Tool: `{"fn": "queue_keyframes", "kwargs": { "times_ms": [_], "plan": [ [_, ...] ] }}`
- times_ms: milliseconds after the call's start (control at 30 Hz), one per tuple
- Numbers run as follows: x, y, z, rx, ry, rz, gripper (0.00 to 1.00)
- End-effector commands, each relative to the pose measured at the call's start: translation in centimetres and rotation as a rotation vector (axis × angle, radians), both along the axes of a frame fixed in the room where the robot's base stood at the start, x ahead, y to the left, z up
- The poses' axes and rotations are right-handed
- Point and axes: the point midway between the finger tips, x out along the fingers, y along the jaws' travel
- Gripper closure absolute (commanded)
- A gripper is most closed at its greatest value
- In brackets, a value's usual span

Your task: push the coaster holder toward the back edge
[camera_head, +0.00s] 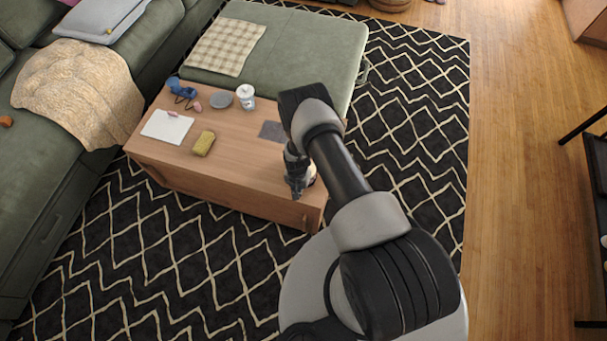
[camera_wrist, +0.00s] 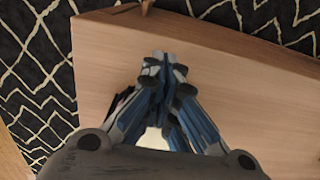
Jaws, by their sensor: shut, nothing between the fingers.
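My gripper (camera_head: 297,189) points down at the right end of the wooden table, close to its near edge. In the wrist view my gripper (camera_wrist: 163,68) has its fingertips together, with bare wood around them. A small pale object (camera_head: 311,173) shows partly behind my gripper; my gripper hides much of it. In the wrist view a pale rounded patch (camera_wrist: 153,139) and a dark edge show behind the fingers. This may be the coaster holder, but I cannot tell for sure, nor whether my gripper touches it.
The wooden table (camera_head: 240,170) also carries a grey square mat (camera_head: 272,131), a yellow sponge-like block (camera_head: 203,143), a white sheet (camera_head: 167,127), a white cup (camera_head: 246,96), a grey disc (camera_head: 221,100) and a blue item (camera_head: 181,90). Bare wood lies left of my gripper. Green sofa sections border the table.

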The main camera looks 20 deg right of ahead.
Motion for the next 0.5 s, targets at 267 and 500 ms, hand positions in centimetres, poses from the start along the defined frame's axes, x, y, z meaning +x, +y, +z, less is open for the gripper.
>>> {"fn": "queue_keyframes", "kwargs": {
  "times_ms": [267,500],
  "plan": [
    [0.3,-0.2,-0.1,-0.001,-0.001,-0.001,1.0],
    [1.6,-1.1,-0.2,0.0,-0.004,-0.001,1.0]
  ]
}}
